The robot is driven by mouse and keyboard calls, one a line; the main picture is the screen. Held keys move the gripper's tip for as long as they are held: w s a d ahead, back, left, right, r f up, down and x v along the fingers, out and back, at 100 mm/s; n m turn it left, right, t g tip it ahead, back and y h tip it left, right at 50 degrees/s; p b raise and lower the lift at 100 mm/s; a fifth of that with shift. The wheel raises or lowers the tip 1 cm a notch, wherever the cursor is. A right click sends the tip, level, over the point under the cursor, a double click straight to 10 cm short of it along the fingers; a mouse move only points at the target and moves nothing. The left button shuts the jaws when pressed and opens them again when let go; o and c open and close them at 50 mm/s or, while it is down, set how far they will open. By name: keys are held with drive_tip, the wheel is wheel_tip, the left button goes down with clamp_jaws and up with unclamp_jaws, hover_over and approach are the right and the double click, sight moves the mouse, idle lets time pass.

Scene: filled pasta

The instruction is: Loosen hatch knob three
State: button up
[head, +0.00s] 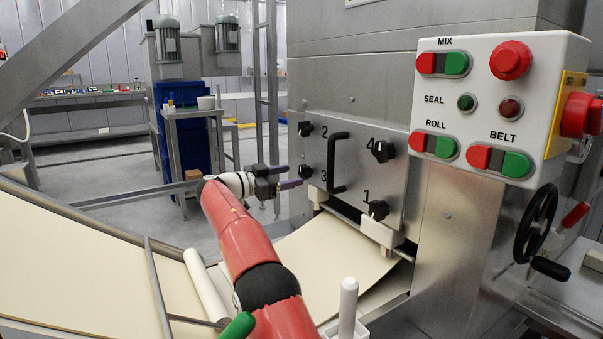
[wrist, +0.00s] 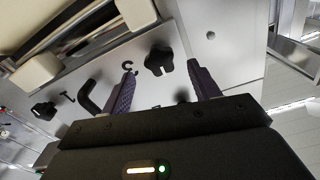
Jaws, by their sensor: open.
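The steel hatch plate (head: 352,185) bears four black knobs around a black handle. Knob three (head: 305,171) is at its lower left, beside the printed 3. In the wrist view knob three (wrist: 158,61) is a dark lobed knob beside its numeral, just beyond the fingertips and between their lines. My gripper (head: 289,177) is at the hatch's left side, close to knob three. My gripper (wrist: 161,70) is open with purple fingers apart and nothing held. I see no finger contact with the knob.
Knob two (head: 305,128) is above, knob four (head: 382,151) and knob one (head: 378,209) to the right. The handle (head: 335,162) stands out mid-hatch. A pasta sheet (head: 330,265) runs below. The control panel (head: 500,105) is at right.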

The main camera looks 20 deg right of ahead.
sight(301, 173)
drive_tip(key=shift+w+d+p, duration=0.25)
drive_tip(key=shift+d+p, duration=0.05)
drive_tip(key=shift+d, duration=0.85)
drive_tip(key=shift+w+d+p, duration=0.2)
drive_tip(key=shift+d+p, duration=0.1)
drive_tip(key=shift+d, duration=0.85)
drive_tip(key=shift+c, duration=0.3)
drive_tip(key=c, duration=0.9)
